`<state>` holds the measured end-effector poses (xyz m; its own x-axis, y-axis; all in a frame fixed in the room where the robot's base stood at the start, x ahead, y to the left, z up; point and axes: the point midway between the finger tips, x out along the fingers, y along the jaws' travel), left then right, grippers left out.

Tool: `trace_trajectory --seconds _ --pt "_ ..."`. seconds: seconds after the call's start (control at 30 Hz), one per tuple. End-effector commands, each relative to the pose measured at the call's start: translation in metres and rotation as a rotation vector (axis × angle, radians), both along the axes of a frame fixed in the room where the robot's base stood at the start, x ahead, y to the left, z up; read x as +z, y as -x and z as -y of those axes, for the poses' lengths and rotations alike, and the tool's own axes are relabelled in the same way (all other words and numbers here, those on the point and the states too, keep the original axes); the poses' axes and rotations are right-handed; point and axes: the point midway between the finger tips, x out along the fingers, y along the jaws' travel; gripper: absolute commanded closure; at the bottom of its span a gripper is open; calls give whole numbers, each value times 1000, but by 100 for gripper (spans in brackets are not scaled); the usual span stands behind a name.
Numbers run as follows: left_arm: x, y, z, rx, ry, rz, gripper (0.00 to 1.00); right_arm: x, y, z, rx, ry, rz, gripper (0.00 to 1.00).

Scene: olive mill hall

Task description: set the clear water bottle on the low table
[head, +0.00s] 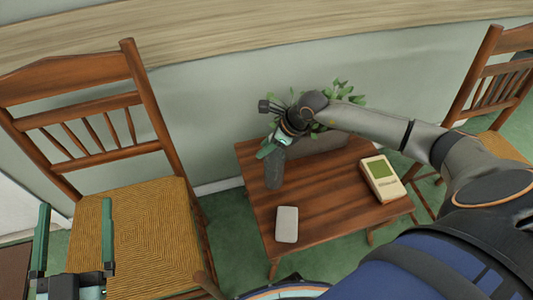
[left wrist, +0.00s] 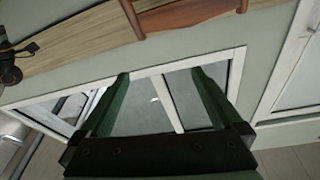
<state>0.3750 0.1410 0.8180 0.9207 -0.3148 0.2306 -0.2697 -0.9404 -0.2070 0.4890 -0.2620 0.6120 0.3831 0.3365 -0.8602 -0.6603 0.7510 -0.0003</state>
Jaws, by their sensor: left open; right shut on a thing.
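The low table (head: 325,206) is a small brown wooden table in the middle of the head view. My right gripper (head: 272,150) is over its back left part, shut on a grey, see-through bottle (head: 274,174), which looks like the clear water bottle. The bottle is roughly upright, its upper part hidden by the gripper. Its base appears over the tabletop near the left edge; I cannot tell whether it touches. My left gripper (head: 75,206) is open and empty in front of the left chair. Its open fingers also show in the left wrist view (left wrist: 160,75).
On the table are a light grey rounded slab (head: 287,224), a cream boxy device (head: 382,179) and a leafy plant in a grey planter (head: 325,142). Wooden chairs stand at left (head: 150,215) and right (head: 495,145). The table's middle is clear.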

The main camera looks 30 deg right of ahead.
Motion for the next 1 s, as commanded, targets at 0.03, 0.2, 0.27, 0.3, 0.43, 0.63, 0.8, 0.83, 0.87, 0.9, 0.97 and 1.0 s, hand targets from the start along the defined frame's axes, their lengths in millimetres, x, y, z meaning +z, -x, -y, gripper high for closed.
trace_trajectory --seconds 0.03,0.2,0.27,0.3,0.43,0.63,0.8,0.83,0.87,0.9,0.97,1.0 --pt "8 2 1 -5 0 38 0 -5 -2 4 -4 -1 2 100" --pt "40 12 4 -28 0 182 0 -24 -3 4 -1 -2 2 100" --pt "50 16 4 -35 -2 224 0 -29 -3 4 -1 -2 2 100" --pt "55 18 5 -39 -1 247 0 -31 -3 4 -2 -1 3 100" --pt "64 22 6 -46 -2 286 0 -35 -3 5 -2 0 4 100" --pt "65 22 6 -47 -2 289 0 -34 -3 4 -2 0 4 100" --pt "66 23 6 -48 -2 297 0 -35 -3 4 -2 0 4 100" --pt "67 24 6 -48 -1 298 0 -37 -2 5 -1 1 -1 58" --pt "67 24 6 -48 -1 298 0 -37 -2 4 -1 1 -1 55" --pt "67 24 6 -48 -2 297 0 -37 -2 5 -1 1 -1 50" --pt "66 24 6 -48 -2 297 0 -37 -2 5 -1 1 -1 43" --pt "66 24 6 -49 -2 297 0 -37 -2 5 -1 1 -1 39"
